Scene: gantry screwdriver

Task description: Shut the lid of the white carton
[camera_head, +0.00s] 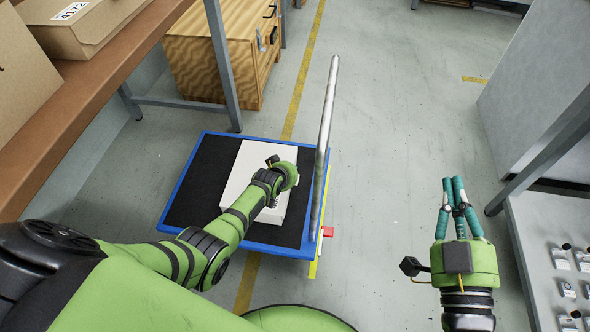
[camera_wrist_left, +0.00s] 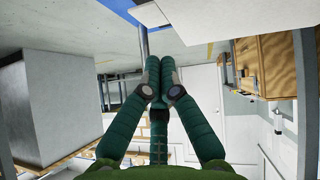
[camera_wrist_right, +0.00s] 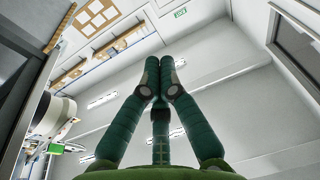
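The white carton (camera_head: 245,165) lies on the cart, partly covered by my left forearm and wrist. Its upper face shows as a pale panel, but I cannot tell how far the lid stands open. In the left wrist view, a white surface (camera_wrist_left: 240,18) at the top appears to be part of the carton. My left gripper (camera_wrist_left: 160,75) has its fingertips together with nothing visible between them; the head view hides its fingers behind the wrist, over the carton. My right gripper (camera_head: 454,183) is away to the right over the floor, fingertips together and empty, as the right wrist view (camera_wrist_right: 160,75) shows.
The cart's blue rim (camera_head: 188,155) surrounds a black mat, and a metal handle bar (camera_head: 326,130) rises at its right. A shelf with brown boxes (camera_head: 85,25) stands left, a wooden cabinet (camera_head: 215,60) behind, a grey bench (camera_head: 540,245) right. Floor between cart and bench is clear.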

